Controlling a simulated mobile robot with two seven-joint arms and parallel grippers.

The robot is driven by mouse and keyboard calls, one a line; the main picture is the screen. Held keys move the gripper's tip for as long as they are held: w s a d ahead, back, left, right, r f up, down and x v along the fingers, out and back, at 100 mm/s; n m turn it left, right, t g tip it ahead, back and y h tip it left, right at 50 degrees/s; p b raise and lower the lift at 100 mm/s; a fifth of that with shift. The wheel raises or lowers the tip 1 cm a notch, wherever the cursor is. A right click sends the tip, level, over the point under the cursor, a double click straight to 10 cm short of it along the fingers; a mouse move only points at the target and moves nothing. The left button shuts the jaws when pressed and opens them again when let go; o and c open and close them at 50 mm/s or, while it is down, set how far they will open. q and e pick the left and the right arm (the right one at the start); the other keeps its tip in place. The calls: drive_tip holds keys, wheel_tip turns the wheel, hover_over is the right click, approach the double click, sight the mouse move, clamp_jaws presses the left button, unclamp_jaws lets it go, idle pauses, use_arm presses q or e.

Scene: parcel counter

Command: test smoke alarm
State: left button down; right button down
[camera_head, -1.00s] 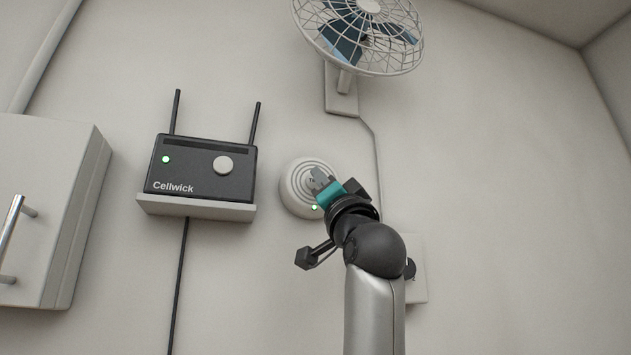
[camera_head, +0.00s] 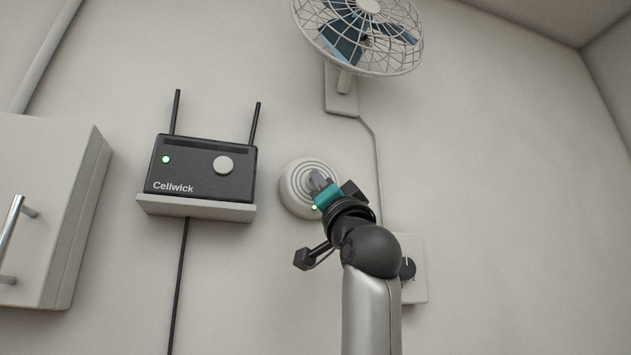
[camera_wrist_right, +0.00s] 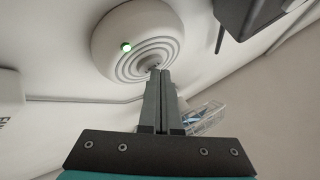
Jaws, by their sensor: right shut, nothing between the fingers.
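The smoke alarm is a round white disc (camera_head: 292,187) with concentric rings on the wall, right of the router. A small green light glows near its lower edge. It also fills the top of the right wrist view (camera_wrist_right: 112,38), green light lit. My right gripper (camera_head: 315,178) is in front of the alarm, its fingers shut and empty. In the right wrist view the fingertips (camera_wrist_right: 159,72) overlap the rings near the alarm's middle. Whether they touch it I cannot tell, and they hide part of the centre. My left gripper is not in view.
A black Cellwick router (camera_head: 203,167) with two antennas and a round button stands on a small shelf (camera_head: 196,208) to the left. A wall fan (camera_head: 358,35) is above. A dial plate (camera_head: 415,283) is at lower right, partly behind my arm. A white cabinet (camera_head: 40,210) is far left.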

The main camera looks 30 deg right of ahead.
drive_tip(key=shift+s, duration=0.1)
idle(0.3)
drive_tip(key=shift+s+a+b, duration=0.15)
drive_tip(key=shift+s+b, duration=0.15)
drive_tip(key=shift+s, duration=0.05)
drive_tip(key=shift+s, duration=0.1)
drive_tip(key=s+b, duration=0.1)
drive_tip(key=s, duration=0.1)
drive_tip(key=s+a+b, duration=0.1)
drive_tip(key=s+b, duration=0.1)
drive_tip(key=s, duration=0.1)
drive_tip(key=shift+s+a, duration=0.2)
drive_tip(key=shift+s, duration=0.1)
idle(0.8)
